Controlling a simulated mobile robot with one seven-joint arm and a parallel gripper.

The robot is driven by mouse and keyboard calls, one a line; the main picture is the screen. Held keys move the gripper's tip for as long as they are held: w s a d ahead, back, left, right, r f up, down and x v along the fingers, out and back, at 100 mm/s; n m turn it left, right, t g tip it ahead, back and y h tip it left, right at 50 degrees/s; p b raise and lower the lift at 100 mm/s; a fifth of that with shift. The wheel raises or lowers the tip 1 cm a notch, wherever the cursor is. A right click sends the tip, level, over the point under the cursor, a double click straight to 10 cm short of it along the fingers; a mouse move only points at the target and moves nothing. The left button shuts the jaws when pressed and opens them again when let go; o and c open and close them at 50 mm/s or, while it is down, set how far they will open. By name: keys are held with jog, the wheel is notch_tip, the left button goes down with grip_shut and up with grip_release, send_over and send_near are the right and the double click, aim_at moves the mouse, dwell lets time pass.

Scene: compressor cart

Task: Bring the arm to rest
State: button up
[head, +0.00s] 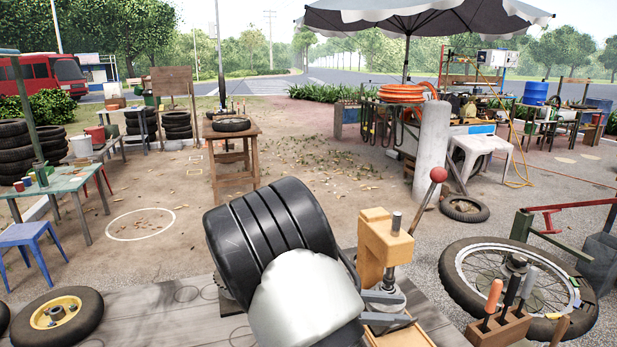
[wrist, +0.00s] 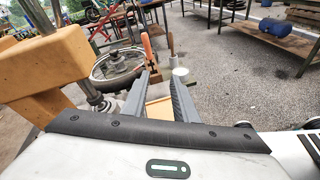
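The wooden block also fills the left of the wrist view (wrist: 50,65), close beside the left finger. I cannot tell whether they touch.
A wooden tool holder (head: 500,330) with upright handles stands at right, before a spoked wheel (head: 520,280). A red-knobbed lever (head: 438,176) rises behind the block. A yellow-hubbed wheel (head: 57,311) lies at lower left. The wooden bench top (head: 150,318) left of my arm is mostly clear.

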jog(key=s+a+r+m+t+y, duration=0.2)
jog(key=s+r+m+y, duration=0.55)
jog(key=s, duration=0.35)
jog(key=s+a+r+m+t+y, duration=0.2)
jog(key=s+r+m+y, duration=0.55)
jog(key=s, duration=0.35)
notch_tip(320, 180, up, 15)
jog(key=p, duration=1.6)
jog(key=shift+s+m, duration=0.15)
jog(key=shift+m, duration=0.25)
